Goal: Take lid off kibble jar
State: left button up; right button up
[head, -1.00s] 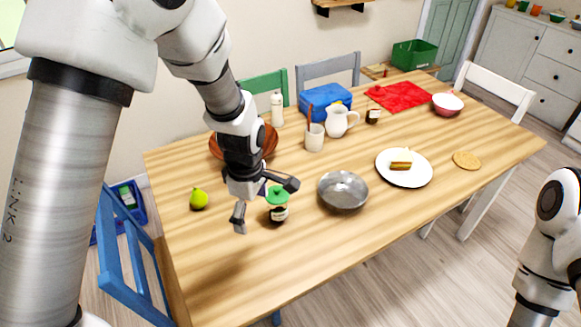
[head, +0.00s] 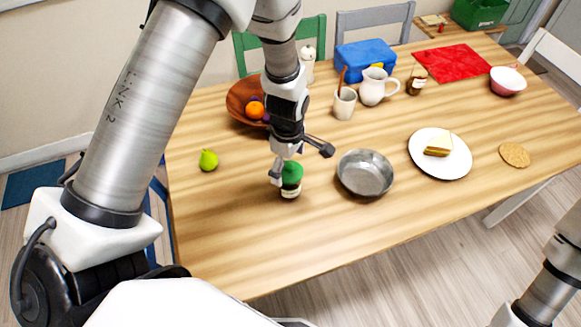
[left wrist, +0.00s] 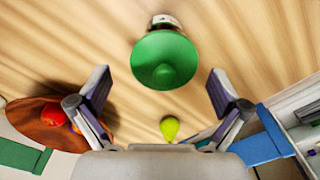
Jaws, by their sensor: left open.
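The kibble jar (head: 290,192) stands upright on the table, a small jar with a pale label. Its green lid (head: 292,172) is on top, partly hidden by my gripper in the head view. In the left wrist view the green lid (left wrist: 165,60) with its raised knob is in the upper middle, just beyond the fingertips, and a bit of the jar (left wrist: 166,20) shows behind it. My left gripper (head: 300,163) is open, with its fingers spread to either side of the lid's line and holding nothing. My right gripper is out of view.
A metal bowl (head: 365,173) stands close right of the jar. A pear (head: 208,159) lies to the left. A brown fruit bowl (head: 240,95) is behind, with a mug (head: 344,104) and pitcher (head: 377,86). The table (head: 250,240) in front is clear.

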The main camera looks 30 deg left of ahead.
pick_arm(q)
jog(key=shift+s+r, duration=0.1)
jog(key=shift+s, duration=0.05)
jog(key=shift+s+r, duration=0.1)
jog(key=shift+s, duration=0.05)
jog(key=c, duration=0.5)
jog(key=shift+s, duration=0.1)
jog(key=c, duration=1)
